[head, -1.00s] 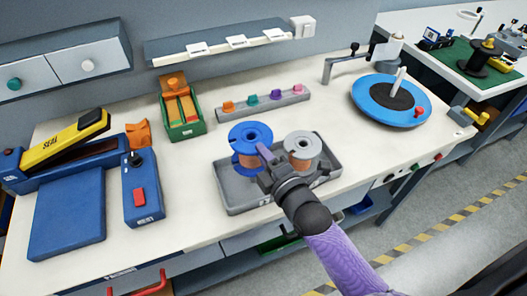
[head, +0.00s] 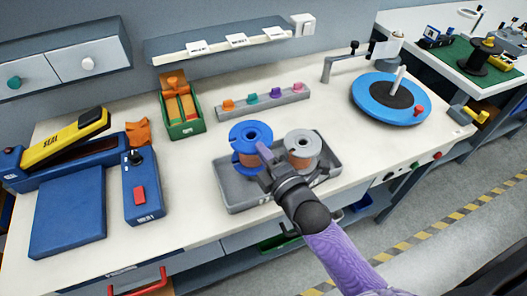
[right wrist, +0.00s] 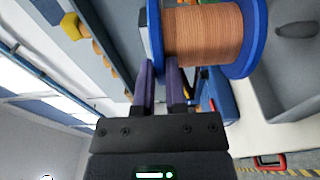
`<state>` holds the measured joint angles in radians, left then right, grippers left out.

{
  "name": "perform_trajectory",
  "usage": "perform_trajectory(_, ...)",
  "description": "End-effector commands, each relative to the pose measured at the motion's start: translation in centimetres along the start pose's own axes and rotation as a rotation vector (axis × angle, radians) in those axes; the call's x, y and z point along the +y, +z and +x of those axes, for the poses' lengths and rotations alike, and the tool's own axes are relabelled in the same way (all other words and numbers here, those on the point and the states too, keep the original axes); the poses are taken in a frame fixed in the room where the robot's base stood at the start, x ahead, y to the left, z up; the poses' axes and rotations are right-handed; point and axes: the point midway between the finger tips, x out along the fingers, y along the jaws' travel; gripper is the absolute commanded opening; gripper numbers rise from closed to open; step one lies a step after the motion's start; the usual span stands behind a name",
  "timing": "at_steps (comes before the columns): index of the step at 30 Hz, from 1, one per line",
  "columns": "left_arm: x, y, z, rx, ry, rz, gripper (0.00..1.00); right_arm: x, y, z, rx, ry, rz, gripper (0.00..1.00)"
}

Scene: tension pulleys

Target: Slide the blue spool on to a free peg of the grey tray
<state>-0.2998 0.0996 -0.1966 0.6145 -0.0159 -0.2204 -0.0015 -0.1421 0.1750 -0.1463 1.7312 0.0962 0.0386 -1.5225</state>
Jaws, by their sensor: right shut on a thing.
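The blue spool (head: 249,134), wound with copper-coloured wire, is upright over the left part of the grey tray (head: 240,202) in the head view. My right gripper (head: 264,152) is shut on its rim from the near right side. In the right wrist view the closed fingers (right wrist: 160,72) meet one flange of the blue spool (right wrist: 205,35). A second spool with a pale grey flange (head: 303,142) stands in the right part of the tray. The pegs are hidden, and I cannot tell whether the blue spool is around one. My left gripper is out of view.
A grey strip with several coloured knobs (head: 265,99) lies behind the tray. A green box (head: 183,118) stands behind left and a blue control box (head: 141,190) at left. A blue turntable (head: 367,95) is at right. Bare tabletop lies between tray and turntable.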

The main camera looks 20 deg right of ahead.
Motion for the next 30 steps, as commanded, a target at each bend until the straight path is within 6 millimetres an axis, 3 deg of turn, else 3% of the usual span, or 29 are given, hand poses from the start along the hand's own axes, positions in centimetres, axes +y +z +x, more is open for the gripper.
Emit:
perform_trajectory(16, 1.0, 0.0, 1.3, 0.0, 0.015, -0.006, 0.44, -1.7, 0.0, 0.0, 0.0, 0.004, 0.0, 0.0)
perform_trajectory(30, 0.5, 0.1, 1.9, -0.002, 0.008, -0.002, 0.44, -2.6, 0.0, 0.0, 0.0, 0.005, 0.001, 0.0)
